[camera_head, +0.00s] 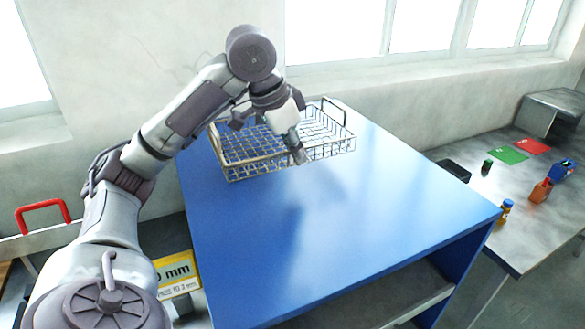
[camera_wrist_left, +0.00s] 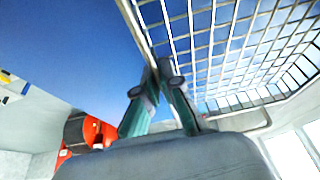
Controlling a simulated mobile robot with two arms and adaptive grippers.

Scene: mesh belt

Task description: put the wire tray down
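The wire tray (camera_head: 250,170) is a silvery mesh basket with raised end handles, over the back part of the blue table (camera_head: 300,255). It looks roughly level. I cannot tell whether its bottom touches the tabletop; a soft dark patch shows on the blue surface in front of it. My left gripper (camera_head: 299,153) reaches down at the tray's front side. In the left wrist view my left gripper (camera_wrist_left: 160,75) has its fingertips together on the rim of the wire tray (camera_wrist_left: 215,45). The arm hides part of the tray's back. My right gripper is not in view.
The front of the blue table is clear. To the right, a grey bench (camera_head: 470,215) holds a green card (camera_head: 507,155), a red card (camera_head: 531,146), a black bin (camera_head: 454,170) and small items. A yellow sign (camera_head: 176,275) stands at the left. A wall and windows are behind.

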